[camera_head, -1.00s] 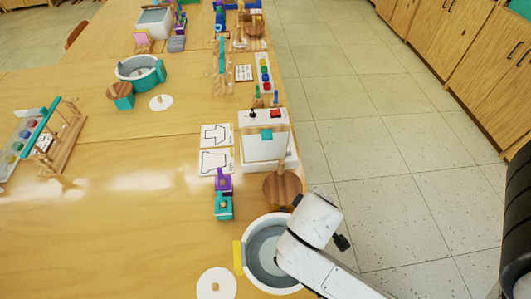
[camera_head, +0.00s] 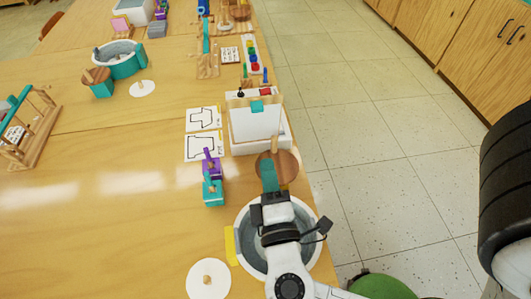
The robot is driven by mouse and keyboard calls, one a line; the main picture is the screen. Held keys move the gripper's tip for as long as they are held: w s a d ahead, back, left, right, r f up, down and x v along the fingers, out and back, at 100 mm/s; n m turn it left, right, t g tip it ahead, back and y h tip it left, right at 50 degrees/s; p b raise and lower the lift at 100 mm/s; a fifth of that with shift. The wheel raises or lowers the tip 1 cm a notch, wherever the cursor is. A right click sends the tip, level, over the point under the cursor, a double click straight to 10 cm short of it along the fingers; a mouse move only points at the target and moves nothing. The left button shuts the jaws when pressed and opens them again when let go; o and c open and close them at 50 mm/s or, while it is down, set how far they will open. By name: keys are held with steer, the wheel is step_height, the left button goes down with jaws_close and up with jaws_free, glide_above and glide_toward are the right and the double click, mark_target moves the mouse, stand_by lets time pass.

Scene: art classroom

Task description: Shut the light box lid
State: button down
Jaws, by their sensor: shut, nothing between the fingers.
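The light box (camera_head: 262,148) is a white box near the table's right edge in the head view. Its white lid (camera_head: 255,127), with a teal tab (camera_head: 257,107) near the top, appears raised and steep, facing me. My gripper (camera_head: 268,166) is nearer to me than the box, over a round wooden piece with an upright peg (camera_head: 287,166). Its teal fingers are shut and empty. They appear apart from the lid. My wrist hides part of a round grey-and-white tub (camera_head: 247,252).
Purple (camera_head: 212,164) and teal (camera_head: 213,192) blocks and two outline cards (camera_head: 204,148) lie left of the box. A white disc with a knob (camera_head: 208,279) lies near the tub. Open table is further left; floor lies right of the table edge.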

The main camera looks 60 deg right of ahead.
mark_target(257, 111)
steer(key=p+x, duration=0.3)
steer(key=x, duration=0.8)
steer(key=shift+w+d+r, duration=0.1)
steer(key=shift+w+d, duration=0.1)
steer(key=shift+d, duration=0.15)
steer(key=shift+w+d, duration=0.3)
steer(key=shift+d, duration=0.1)
